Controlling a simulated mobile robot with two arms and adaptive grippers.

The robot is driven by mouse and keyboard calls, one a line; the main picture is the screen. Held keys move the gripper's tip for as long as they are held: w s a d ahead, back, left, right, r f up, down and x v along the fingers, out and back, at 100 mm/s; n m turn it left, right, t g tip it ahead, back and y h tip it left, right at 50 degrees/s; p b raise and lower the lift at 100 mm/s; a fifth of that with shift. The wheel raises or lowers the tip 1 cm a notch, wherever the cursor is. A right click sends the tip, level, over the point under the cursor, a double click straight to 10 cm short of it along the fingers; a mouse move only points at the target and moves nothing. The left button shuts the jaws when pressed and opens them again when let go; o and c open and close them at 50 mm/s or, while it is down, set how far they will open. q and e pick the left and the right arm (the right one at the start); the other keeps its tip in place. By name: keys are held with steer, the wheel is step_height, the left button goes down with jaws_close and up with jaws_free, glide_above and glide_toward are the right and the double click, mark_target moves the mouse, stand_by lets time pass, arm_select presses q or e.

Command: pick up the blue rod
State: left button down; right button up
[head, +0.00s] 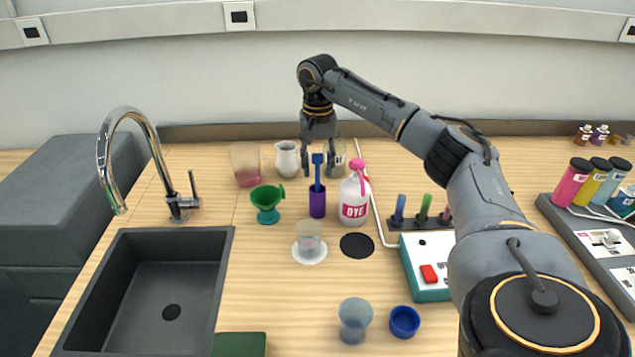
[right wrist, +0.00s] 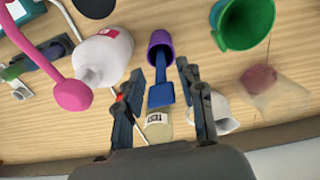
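A blue rod (head: 317,172) with a flat, wider top stands upright in a purple cup (head: 317,202) on the counter. My right gripper (head: 318,168) points down over the cup, one finger on each side of the rod. In the right wrist view the blue rod (right wrist: 161,92) lies between the two open fingers (right wrist: 160,80), with a gap on both sides. The purple cup (right wrist: 160,46) is just beyond the fingertips. A smaller blue piece (head: 399,207) stands in a dark rack. My left gripper is not in view.
A white DYE bottle (head: 354,200) with a pink top stands close right of the cup. A green funnel-like cup (head: 267,200) is to its left. A test jar (head: 337,160) and a white pitcher (head: 287,158) stand behind. A sink (head: 150,290) is at the left.

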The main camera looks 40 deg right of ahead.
mark_target(318, 185)
step_height(318, 185, down, 2)
steer(key=shift+f, duration=0.25)
steer(key=c, duration=0.8)
